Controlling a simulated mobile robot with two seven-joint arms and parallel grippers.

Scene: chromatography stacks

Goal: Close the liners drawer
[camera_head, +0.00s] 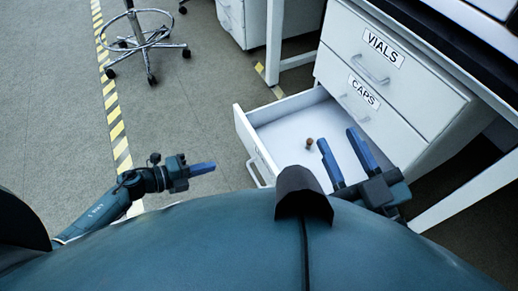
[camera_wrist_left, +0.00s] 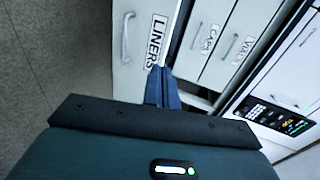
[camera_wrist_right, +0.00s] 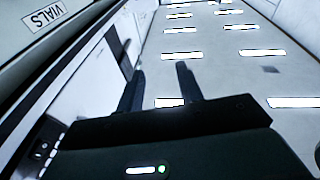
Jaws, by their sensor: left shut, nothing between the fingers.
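The liners drawer (camera_head: 243,130) is the lowest white drawer of the cabinet and stands pulled out. Its front, with the LINERS label and a handle, shows in the left wrist view (camera_wrist_left: 137,75); in the head view it is seen from above. My left gripper (camera_head: 213,167) is shut and empty, in front of the drawer front and apart from it in the head view. My right gripper (camera_head: 336,135) is open, with its two fingers apart, and appears above the drawer's right part. It holds nothing visible. Its fingers also show in the right wrist view (camera_wrist_right: 160,72).
A small brown object (camera_head: 309,142) stands inside the drawer. The VIALS drawer (camera_head: 367,70) and CAPS drawer (camera_head: 352,103) above are shut. A stool (camera_head: 143,40) stands far left. Grey floor with a yellow-black stripe (camera_head: 115,125) is free left of the drawer.

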